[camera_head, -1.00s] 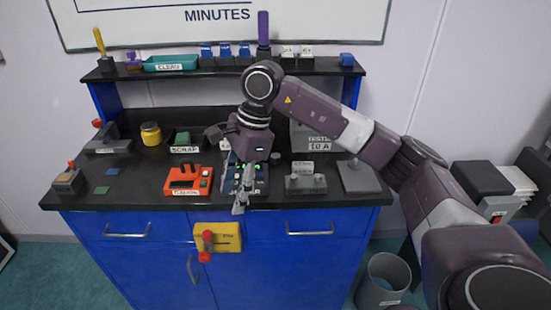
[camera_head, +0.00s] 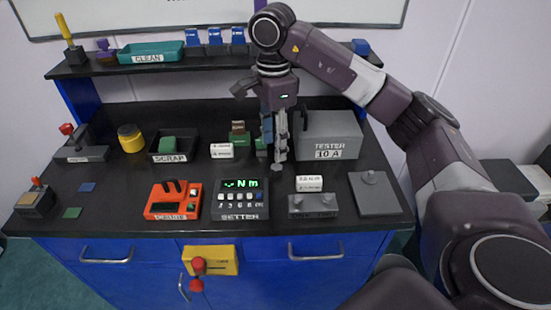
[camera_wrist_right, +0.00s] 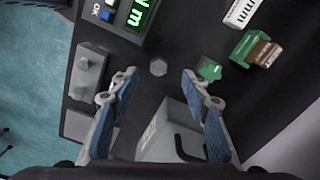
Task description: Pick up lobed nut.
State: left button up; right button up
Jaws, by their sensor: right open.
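A small grey many-sided piece, which looks like the lobed nut (camera_wrist_right: 158,67), lies on the black worktop in the right wrist view. It is between the lines of my right gripper's two fingers, a little beyond their tips, and apart from both. In the head view my right gripper (camera_head: 276,150) points down over the worktop between the green-lit setter (camera_head: 240,200) and the grey tester (camera_head: 330,136). Its fingers are open and empty. My left gripper is not in view.
A green piece (camera_wrist_right: 209,70) stands close to one fingertip. Green and brown blocks (camera_wrist_right: 258,50) are farther off. The tester's handle (camera_wrist_right: 188,145) rises beside the fingers. A grey two-knob block (camera_head: 313,205) and a grey plate (camera_head: 374,193) stand at the front right.

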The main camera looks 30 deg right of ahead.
aim_at(276, 167)
jog(key=shift+f, duration=0.4)
jog(key=shift+s+a+f, duration=0.15)
jog(key=shift+s+f, duration=0.1)
jog(key=shift+s+f+p, duration=0.2)
jog(key=shift+f+p, duration=0.25)
jog(key=shift+f, duration=0.25)
jog(key=f, duration=0.1)
jog(key=f+p, duration=0.1)
jog(key=f, duration=0.1)
jog(key=d+f, duration=0.1)
jog(key=shift+w+f+p, duration=0.15)
jog(key=shift+w+p, duration=0.15)
jog(key=shift+a+f, duration=0.1)
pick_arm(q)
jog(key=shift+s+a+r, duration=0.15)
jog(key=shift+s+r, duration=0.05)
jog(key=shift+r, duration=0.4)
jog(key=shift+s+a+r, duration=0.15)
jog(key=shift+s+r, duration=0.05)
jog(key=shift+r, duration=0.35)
pick_arm(e)
jog(key=c, duration=0.4)
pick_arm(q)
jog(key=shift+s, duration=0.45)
pick_arm(e)
grip_shut()
